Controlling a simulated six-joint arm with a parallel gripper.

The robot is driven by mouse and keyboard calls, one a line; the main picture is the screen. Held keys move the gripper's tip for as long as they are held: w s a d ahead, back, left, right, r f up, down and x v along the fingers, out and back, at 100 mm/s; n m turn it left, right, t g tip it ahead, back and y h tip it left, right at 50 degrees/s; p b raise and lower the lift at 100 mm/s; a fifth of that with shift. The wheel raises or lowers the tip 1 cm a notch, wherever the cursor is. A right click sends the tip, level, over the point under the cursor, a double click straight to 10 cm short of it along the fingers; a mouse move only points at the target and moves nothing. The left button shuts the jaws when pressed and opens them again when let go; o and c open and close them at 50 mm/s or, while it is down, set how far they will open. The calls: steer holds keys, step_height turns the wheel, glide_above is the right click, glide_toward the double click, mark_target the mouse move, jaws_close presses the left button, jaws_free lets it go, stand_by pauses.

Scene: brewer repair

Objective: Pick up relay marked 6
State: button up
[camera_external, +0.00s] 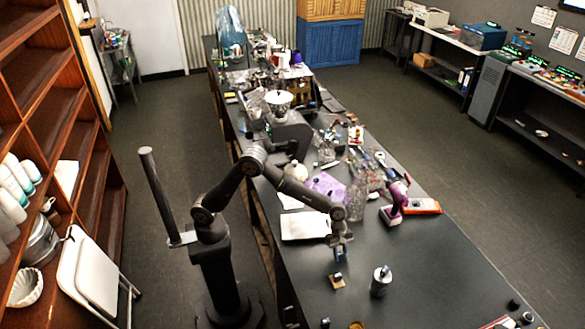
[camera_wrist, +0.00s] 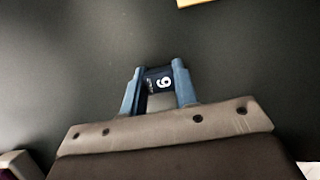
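The relay marked 6 (camera_wrist: 161,80) is a small dark block with a white numeral on its face, seen in the wrist view. It sits between the two blue fingertips of my gripper (camera_wrist: 158,76), which appear to touch it on both sides. In the external view my gripper (camera_external: 340,253) points down over the near part of the dark bench. The relay is too small there to make out, and I cannot tell whether it is clear of the bench top.
A small wooden block with a dark piece on it (camera_external: 337,281) stands just in front of my gripper. A metal canister (camera_external: 381,282) is to the right. A white tray (camera_external: 305,226) and a purple drill (camera_external: 395,203) lie behind. The right front of the bench (camera_external: 450,270) is mostly clear.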

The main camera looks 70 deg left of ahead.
steer(key=c, duration=0.3)
steer(key=shift+c, duration=0.2)
steer(key=shift+r, duration=0.1)
